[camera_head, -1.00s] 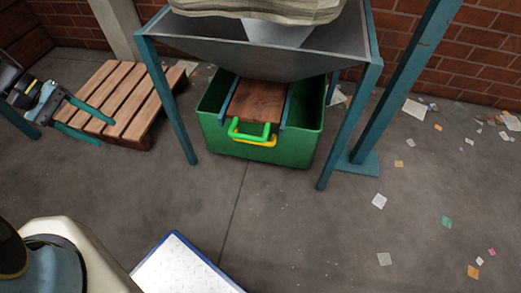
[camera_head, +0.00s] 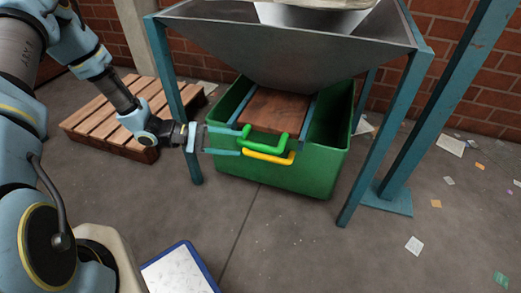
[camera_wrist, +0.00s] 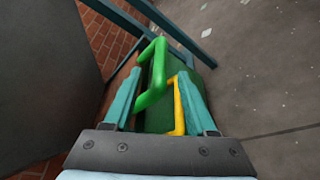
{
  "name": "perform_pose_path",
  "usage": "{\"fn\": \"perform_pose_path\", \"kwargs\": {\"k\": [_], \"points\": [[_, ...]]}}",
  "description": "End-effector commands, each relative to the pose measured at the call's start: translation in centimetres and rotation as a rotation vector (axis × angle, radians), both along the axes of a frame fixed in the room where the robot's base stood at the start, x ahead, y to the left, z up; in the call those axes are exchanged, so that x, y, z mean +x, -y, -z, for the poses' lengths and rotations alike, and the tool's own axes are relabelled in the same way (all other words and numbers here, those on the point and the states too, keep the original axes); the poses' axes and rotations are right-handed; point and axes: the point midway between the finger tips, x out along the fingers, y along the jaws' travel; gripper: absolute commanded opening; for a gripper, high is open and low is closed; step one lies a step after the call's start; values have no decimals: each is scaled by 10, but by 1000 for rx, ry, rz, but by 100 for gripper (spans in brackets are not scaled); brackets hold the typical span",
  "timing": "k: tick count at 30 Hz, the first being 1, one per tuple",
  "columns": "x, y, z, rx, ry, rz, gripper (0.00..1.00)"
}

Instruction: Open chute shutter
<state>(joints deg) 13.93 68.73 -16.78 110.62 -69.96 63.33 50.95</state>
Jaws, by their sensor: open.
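The chute shutter (camera_head: 278,108) is a brown wooden board between two blue rails under the grey hopper (camera_head: 290,58). Its green handle (camera_head: 279,146) sticks out at the front and also shows in the wrist view (camera_wrist: 161,72). My gripper (camera_head: 240,141) is open, just left of the green handle, fingers pointing right towards it. In the wrist view, the handle lies ahead between the spread fingers (camera_wrist: 160,82), not clasped. Whether a finger touches it I cannot tell. A yellow handle (camera_head: 268,158) sits just below, on the green bin (camera_head: 322,175); it appears near the right finger in the wrist view (camera_wrist: 179,108).
The hopper's blue legs (camera_head: 384,140) stand either side of the bin. A wooden pallet (camera_head: 95,115) lies at the left behind my arm. A white blue-edged panel (camera_head: 180,275) is at the bottom. Paper scraps litter the floor at the right; the floor in front is clear.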

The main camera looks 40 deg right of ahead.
Motion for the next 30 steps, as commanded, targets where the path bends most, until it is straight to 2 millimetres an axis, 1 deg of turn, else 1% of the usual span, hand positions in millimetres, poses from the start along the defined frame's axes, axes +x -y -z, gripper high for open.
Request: {"fn": "perform_pose_path", "kwargs": {"k": [1, 6, 12, 17, 25, 30], "points": [[-8, 8, 4, 1, -2, 4, 57], [-26, 32, 11, 0, -1, 4, 57], [-41, 52, 16, 2, 1, 2, 57], [-46, 59, 17, 1, 1, 1, 57], [-46, 60, 17, 2, 1, 0, 57], [-46, 59, 17, 2, 1, 0, 38]]}}
